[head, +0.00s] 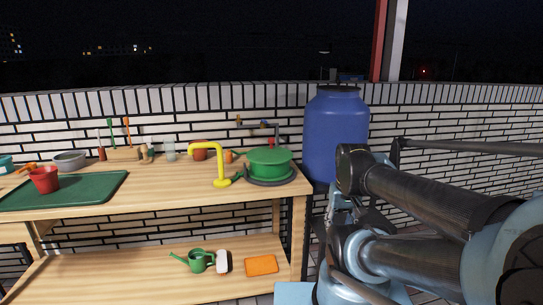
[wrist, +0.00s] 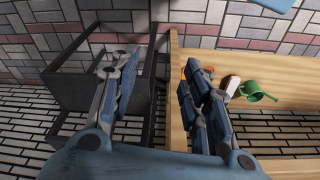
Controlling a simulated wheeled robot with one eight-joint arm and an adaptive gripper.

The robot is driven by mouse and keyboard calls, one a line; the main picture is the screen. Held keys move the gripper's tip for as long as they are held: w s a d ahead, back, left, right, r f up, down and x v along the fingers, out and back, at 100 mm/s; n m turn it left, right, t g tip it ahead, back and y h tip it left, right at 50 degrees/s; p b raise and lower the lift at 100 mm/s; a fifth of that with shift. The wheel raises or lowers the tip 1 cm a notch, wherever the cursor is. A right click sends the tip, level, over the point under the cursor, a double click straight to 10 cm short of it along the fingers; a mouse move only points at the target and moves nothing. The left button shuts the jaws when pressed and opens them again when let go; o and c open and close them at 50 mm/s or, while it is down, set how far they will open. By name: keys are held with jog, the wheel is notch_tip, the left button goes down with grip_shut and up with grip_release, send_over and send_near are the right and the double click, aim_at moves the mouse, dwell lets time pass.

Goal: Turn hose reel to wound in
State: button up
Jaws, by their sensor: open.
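The hose reel (head: 269,163) is a green drum on a dark round base, at the right end of the wooden bench top in the head view. A yellow bent bar (head: 220,165) stands just left of it; I cannot tell whether they are joined. A small green piece (head: 237,177) lies between them. My gripper (wrist: 160,85) is open and empty in the wrist view, its two blue-grey fingers spread apart. In the head view my arm comes in from the right, and the gripper is beyond the bench's right end, apart from the reel. The wrist view does not show the reel.
A blue barrel (head: 335,135) stands right of the bench. A dark frame (wrist: 72,80) shows in the wrist view. The lower shelf (head: 120,280) holds a green watering can (head: 199,260) and an orange block (head: 262,265). A red pot (head: 44,180) is on the green mat (head: 85,192).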

jog(key=w+a+r+n+g, duration=0.15)
jog(key=w+a+r, duration=0.35)
jog(key=w+r, duration=0.5)
jog(key=w+a+r+n, duration=0.3)
jog(key=w+a+r, duration=0.2)
jog(key=w+r, duration=0.5)
jog(key=w+a+r+n, duration=0.2)
jog(key=w+a+r, duration=0.2)
jog(key=w+r, duration=0.6)
jog(key=w+a+r+n, duration=0.2)
jog(key=w+a+r, duration=0.1)
jog(key=w+a, duration=0.55)
jog(key=shift+m+g, duration=0.25)
jog(key=shift+g, duration=0.1)
jog(key=f, duration=1.6)
jog(key=shift+w+d+f, duration=0.15)
jog(key=shift+d+f, duration=0.05)
jog(key=shift+f, duration=0.1)
jog(key=shift+c, duration=0.3)
grip_shut()
